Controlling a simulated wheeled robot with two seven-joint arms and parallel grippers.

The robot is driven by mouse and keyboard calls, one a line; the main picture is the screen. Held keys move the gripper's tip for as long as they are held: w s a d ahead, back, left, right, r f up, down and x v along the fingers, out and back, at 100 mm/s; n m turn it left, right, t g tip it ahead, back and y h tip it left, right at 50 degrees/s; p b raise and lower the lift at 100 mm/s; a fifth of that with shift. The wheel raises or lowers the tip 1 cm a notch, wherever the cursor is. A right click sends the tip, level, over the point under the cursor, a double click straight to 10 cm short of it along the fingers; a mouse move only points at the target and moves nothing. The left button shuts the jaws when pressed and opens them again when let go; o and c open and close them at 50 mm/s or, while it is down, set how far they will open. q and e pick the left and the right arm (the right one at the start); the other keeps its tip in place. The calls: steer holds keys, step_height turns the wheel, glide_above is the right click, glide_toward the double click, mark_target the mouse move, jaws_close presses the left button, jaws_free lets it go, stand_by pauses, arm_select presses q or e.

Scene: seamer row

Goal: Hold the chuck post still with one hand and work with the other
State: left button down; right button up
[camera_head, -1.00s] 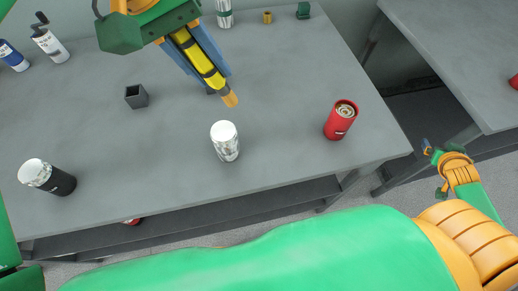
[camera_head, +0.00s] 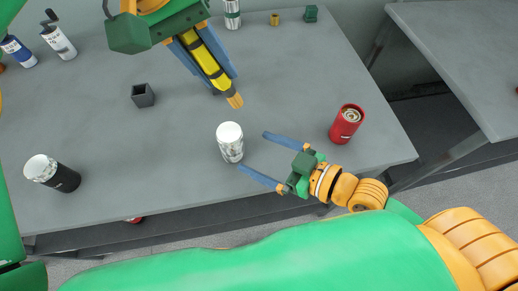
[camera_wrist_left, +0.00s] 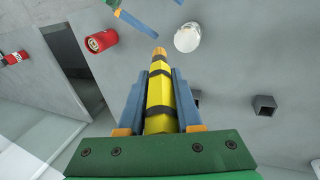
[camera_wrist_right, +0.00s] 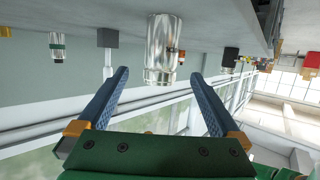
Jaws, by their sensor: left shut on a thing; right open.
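A yellow post with black bands and an orange tip, which I take as the chuck post (camera_head: 209,62), is between the fingers of my left gripper (camera_head: 224,84), which is shut on it. It also shows in the left wrist view (camera_wrist_left: 160,95); its far end is hidden by the gripper. A silver can with a white top (camera_head: 230,141) stands upright on the table just beyond the post's tip. My right gripper (camera_head: 254,152) is open and empty at the table's front edge, its fingers pointing at the can. The can shows ahead between the fingers in the right wrist view (camera_wrist_right: 163,45).
A red can (camera_head: 347,124) stands at the right of the table (camera_head: 130,130). A black can with a white top (camera_head: 52,173) is at the front left, a dark square holder (camera_head: 143,95) behind it. A second table (camera_head: 460,60) is at the right.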

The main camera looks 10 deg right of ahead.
mark_target(222, 137)
steer(key=x, duration=1.2)
steer(key=shift+c, duration=0.2)
steer(key=c, duration=1.4)
steer(key=shift+c, duration=0.2)
